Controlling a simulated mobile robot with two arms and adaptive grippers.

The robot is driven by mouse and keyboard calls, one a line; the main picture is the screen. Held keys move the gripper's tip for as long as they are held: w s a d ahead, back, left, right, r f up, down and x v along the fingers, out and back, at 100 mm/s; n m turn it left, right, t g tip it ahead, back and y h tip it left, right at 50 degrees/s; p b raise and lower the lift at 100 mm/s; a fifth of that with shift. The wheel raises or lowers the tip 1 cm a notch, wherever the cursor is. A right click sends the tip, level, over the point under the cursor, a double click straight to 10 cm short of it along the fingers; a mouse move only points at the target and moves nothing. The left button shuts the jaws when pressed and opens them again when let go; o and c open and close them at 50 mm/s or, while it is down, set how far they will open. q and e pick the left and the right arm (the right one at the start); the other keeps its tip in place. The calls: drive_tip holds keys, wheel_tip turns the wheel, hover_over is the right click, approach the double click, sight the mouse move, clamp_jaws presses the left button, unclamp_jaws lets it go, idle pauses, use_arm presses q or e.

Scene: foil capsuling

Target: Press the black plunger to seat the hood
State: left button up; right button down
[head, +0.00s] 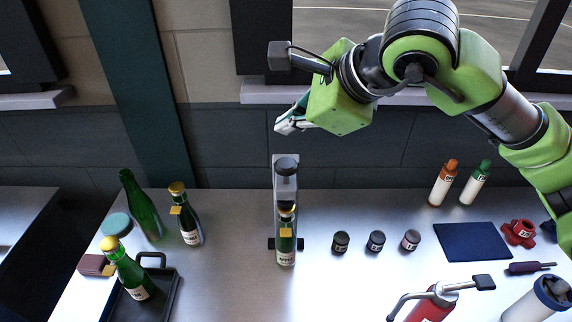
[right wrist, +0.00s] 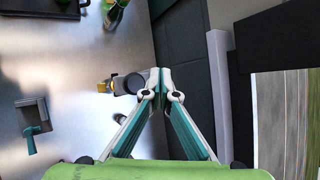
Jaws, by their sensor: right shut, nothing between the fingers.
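The black plunger (head: 287,167) tops the upright grey press (head: 279,205) at the middle of the table, near the wall. Whether the hood sits fully down cannot be told. My right gripper (head: 281,126) is shut and empty, apart from the plunger and above it in the head view. In the right wrist view, the shut fingertips (right wrist: 162,73) show just right of the dark plunger (right wrist: 134,83). My left gripper is not in view.
Green bottles, two gold-topped, stand at the left, one on a black tray (head: 170,292). Several dark jars (head: 376,241) stand right of the press. Farther right are a blue mat (head: 472,242), two capped bottles (head: 444,184) and a red dispenser (head: 432,305). The wall is close behind.

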sight(288, 165)
wheel_tip(288, 165, down, 4)
drive_tip(key=shift+f+b, duration=0.15)
drive_tip(key=shift+b, duration=1.1)
drive_tip(key=shift+f+b, duration=0.45)
drive_tip(key=shift+b, duration=0.1)
drive_tip(key=shift+f+b, duration=0.35)
drive_tip(key=shift+b, duration=0.4)
